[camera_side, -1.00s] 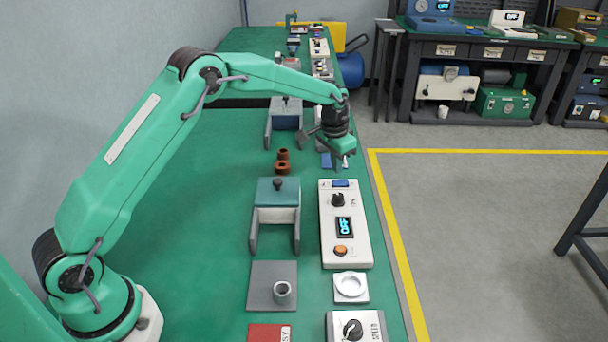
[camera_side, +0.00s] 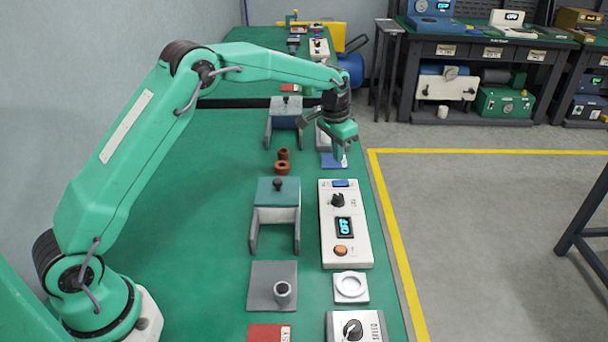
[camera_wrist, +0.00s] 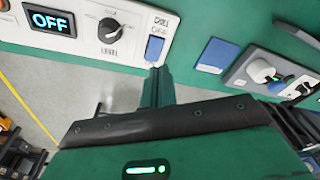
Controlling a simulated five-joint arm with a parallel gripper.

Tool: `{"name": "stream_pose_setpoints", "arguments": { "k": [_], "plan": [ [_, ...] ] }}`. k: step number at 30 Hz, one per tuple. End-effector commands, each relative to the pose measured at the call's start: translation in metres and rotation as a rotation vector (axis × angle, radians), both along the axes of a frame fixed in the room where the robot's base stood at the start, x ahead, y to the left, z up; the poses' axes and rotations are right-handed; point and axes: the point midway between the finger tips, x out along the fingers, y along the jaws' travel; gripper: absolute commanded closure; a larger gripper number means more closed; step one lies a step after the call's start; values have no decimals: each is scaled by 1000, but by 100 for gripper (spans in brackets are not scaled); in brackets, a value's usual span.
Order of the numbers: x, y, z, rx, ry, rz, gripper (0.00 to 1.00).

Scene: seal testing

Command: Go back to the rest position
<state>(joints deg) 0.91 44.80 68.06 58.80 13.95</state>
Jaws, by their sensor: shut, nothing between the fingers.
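My gripper (camera_side: 340,153) hangs from my green arm above the right edge of the green bench, just beyond the far end of a white control box (camera_side: 345,225). Its fingers are shut with nothing between them. In the wrist view the closed fingertips (camera_wrist: 157,75) show near the blue rocker switch (camera_wrist: 155,48) of the white box, without clear sign of contact. The box's display (camera_wrist: 52,22) reads OFF, and a black knob (camera_wrist: 109,30) sits beside it.
A clamp stand (camera_side: 277,192) and two brown rings (camera_side: 283,161) stand left of the box. A grey plate (camera_side: 262,285) with a small cup and a white ring holder (camera_side: 350,286) lie nearer. Bench space to the left is clear.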

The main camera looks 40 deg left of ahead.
Motion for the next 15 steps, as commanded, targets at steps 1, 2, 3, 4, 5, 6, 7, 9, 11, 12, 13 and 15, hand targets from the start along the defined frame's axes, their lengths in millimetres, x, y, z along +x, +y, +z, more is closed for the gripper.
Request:
{"name": "stream_pose_setpoints", "arguments": {
  "k": [1,2,3,4,5,6,7,9,11,12,13,15],
  "plan": [
    [0,0,0,0,0,0,100],
    [0,0,0,0,0,0,100],
    [0,0,1,0,-1,0,100],
    [-1,0,2,0,-2,1,100],
    [-1,0,4,0,-3,2,100],
    [-3,0,6,-1,-5,3,100],
    [-4,0,8,0,-7,4,100],
    [-8,0,15,-1,-12,7,100],
    [-12,1,23,-2,-17,11,100],
    [-16,1,30,-2,-24,15,100],
    [-19,1,35,-3,-27,17,100],
    [-28,1,48,-4,-38,25,100]
  ]
}}
